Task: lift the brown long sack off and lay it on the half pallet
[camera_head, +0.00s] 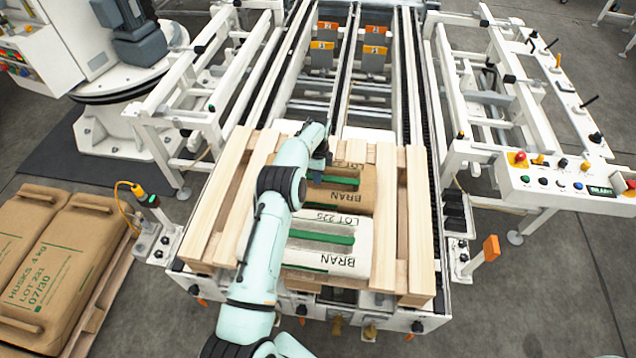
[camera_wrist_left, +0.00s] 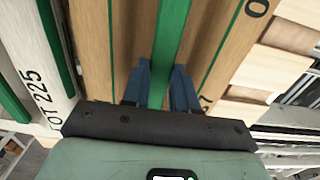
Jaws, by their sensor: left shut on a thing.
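My left gripper (camera_head: 320,160) reaches down onto this sack. In the left wrist view its two blue fingers (camera_wrist_left: 162,85) stand on either side of the sack's green strip, shut on it. The sack appears to lie level among its neighbours; I cannot tell any gap under it. Which pallet is the half pallet is not clear. My right gripper is not in view.
A white BRAN sack (camera_head: 360,249) lies beside the brown one on the near side. At left, brown HUSKS sacks (camera_head: 68,262) lie on another pallet (camera_head: 100,308). White frames and a control panel (camera_head: 570,183) stand at right. The floor at lower right is clear.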

